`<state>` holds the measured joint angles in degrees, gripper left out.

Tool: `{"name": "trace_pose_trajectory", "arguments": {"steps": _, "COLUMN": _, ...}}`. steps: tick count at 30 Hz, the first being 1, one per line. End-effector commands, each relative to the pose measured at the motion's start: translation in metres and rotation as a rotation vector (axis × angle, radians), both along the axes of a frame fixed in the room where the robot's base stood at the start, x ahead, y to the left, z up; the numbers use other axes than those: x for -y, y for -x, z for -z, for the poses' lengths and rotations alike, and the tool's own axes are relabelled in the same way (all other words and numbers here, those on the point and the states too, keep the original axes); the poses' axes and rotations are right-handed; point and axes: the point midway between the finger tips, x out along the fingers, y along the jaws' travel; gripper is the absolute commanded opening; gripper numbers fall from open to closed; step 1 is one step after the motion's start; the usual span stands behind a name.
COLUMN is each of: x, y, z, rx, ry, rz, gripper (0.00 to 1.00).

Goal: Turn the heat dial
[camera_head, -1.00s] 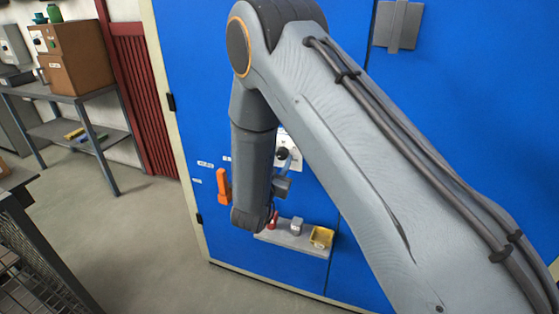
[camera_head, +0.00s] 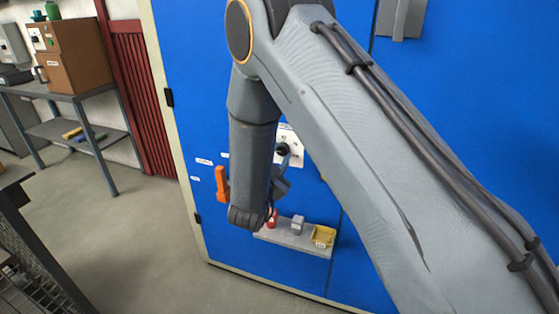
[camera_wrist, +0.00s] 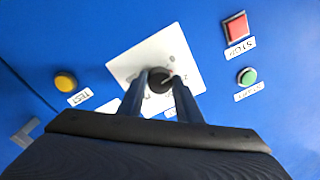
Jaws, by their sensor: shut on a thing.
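The heat dial (camera_wrist: 159,80) is a round black knob on a white plate (camera_wrist: 128,67) on the blue panel. In the wrist view my gripper (camera_wrist: 160,92) has its two fingers on either side of the knob and is shut on it. The plate's marks are partly hidden by the fingers. In the head view the dial (camera_head: 282,149) shows on its white plate just right of my forearm, and the gripper is mostly hidden behind my arm.
Near the dial are a yellow button (camera_wrist: 65,81), a red square button (camera_wrist: 236,26) and a green button (camera_wrist: 247,76), each labelled. Below the panel a grey shelf (camera_head: 310,245) holds small items, including a yellow bin (camera_head: 323,237). An orange handle (camera_head: 221,183) sits left of my arm.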

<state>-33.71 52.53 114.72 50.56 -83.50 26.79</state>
Motion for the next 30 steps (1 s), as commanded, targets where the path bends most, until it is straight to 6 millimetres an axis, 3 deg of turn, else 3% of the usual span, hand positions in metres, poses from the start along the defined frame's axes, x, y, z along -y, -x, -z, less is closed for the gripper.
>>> {"name": "trace_pose_trajectory", "arguments": {"steps": 30, "x": -0.0039, "y": -0.0022, "z": 0.0008, "rx": 0.333, "ry": -0.91, "rz": -0.002, "gripper": 0.09}}
